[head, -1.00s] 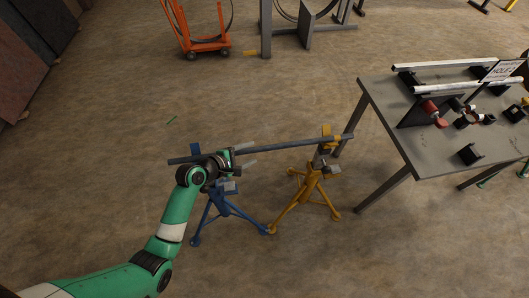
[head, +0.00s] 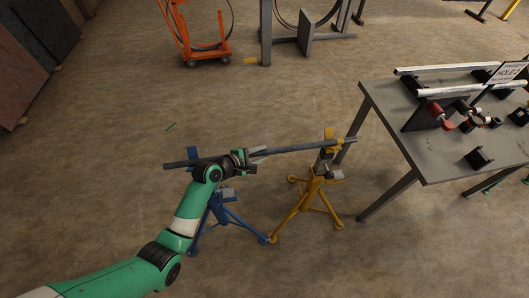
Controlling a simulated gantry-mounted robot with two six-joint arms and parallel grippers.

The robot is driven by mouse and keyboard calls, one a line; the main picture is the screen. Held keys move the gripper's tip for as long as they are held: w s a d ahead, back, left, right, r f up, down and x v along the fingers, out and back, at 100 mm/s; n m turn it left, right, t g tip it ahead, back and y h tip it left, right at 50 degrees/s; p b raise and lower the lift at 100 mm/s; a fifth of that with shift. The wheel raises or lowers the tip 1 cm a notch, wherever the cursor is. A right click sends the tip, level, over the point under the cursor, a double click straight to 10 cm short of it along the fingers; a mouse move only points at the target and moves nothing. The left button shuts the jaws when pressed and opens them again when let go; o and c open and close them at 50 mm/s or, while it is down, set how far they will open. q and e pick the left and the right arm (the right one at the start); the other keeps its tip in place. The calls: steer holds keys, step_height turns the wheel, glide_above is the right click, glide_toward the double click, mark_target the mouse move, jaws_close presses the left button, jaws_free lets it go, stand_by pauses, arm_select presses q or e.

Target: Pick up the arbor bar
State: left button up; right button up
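The arbor bar (head: 300,147) is a long dark grey bar lying nearly level across a blue stand (head: 218,212) at left and a yellow stand (head: 317,188) at right. Its right end reaches just past the yellow stand, near the table. I cannot tell whether the bar touches both stand heads. My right gripper is not in view.
A grey steel table (head: 425,155) with rails, red and black parts and a sign (head: 510,73) stands at right. An orange cart (head: 204,50) and a grey reel frame (head: 305,35) stand at the back.

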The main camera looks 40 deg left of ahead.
arm_select(q)
jaws_close()
stand_by(1.0)
steer(key=shift+r, duration=0.2)
